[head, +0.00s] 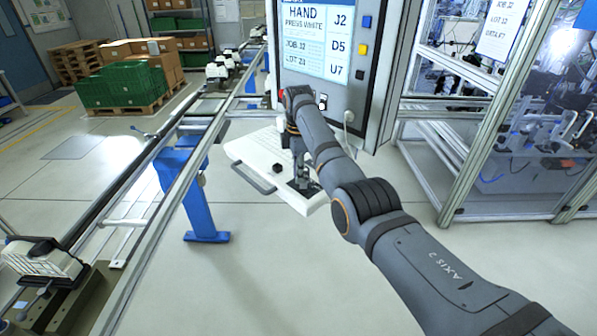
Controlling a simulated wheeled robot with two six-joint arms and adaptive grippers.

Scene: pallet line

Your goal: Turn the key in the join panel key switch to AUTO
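The join panel (354,95) is a grey upright cabinet with a lit screen (316,38) reading HAND, PRESS WHITE. A small black-and-white control (322,102) shows below the screen, partly behind my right arm. I cannot tell whether it is the key switch, and no key or AUTO mark is legible. My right arm covers part of the panel's lower face. My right gripper (303,183) points down over the right end of the white shelf below the panel. Its fingers are too small and dark to tell open from shut. My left gripper is out of view.
The white shelf (252,150) has a dark front handle (253,179) and a small black knob (277,168). Blue, yellow and black buttons line the panel's right side. A conveyor rail (180,174) runs along the left, and a framed machine cell stands right. Floor in front is clear.

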